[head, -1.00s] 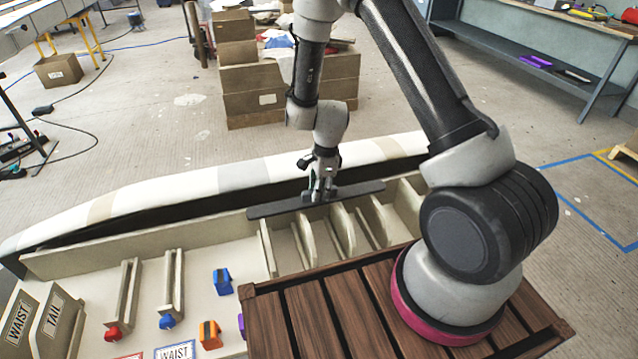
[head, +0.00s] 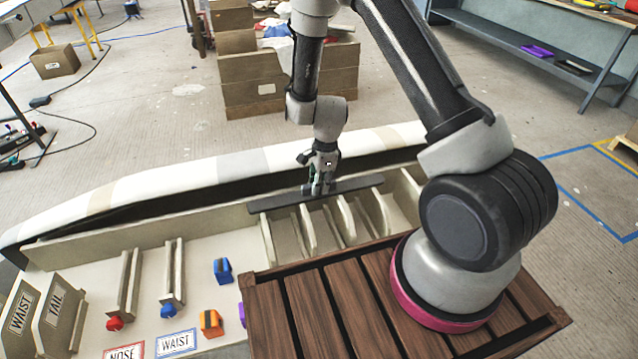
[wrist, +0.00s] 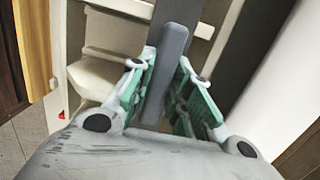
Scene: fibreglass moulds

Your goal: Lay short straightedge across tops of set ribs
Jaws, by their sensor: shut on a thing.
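The short straightedge (head: 350,187) is a dark grey bar. My gripper (head: 318,188) is shut on it near its middle, and the wrist view shows the bar (wrist: 172,62) between the green-padded fingers (wrist: 165,95). In the head view the bar runs left to right over the far ends of the cream ribs (head: 307,230). Several ribs stand upright, side by side, in the right part of the mould bed. Whether the bar touches the rib tops or hangs just above them, I cannot tell.
A long pale mould (head: 200,178) lies behind the bed. Slotted holders with a red knob (head: 115,323) and a blue knob (head: 168,311), blue (head: 222,270) and orange (head: 210,322) clamps, and WAIST (head: 20,312) and TAIL (head: 52,308) boards occupy the left. A slatted wooden deck (head: 300,310) is in front.

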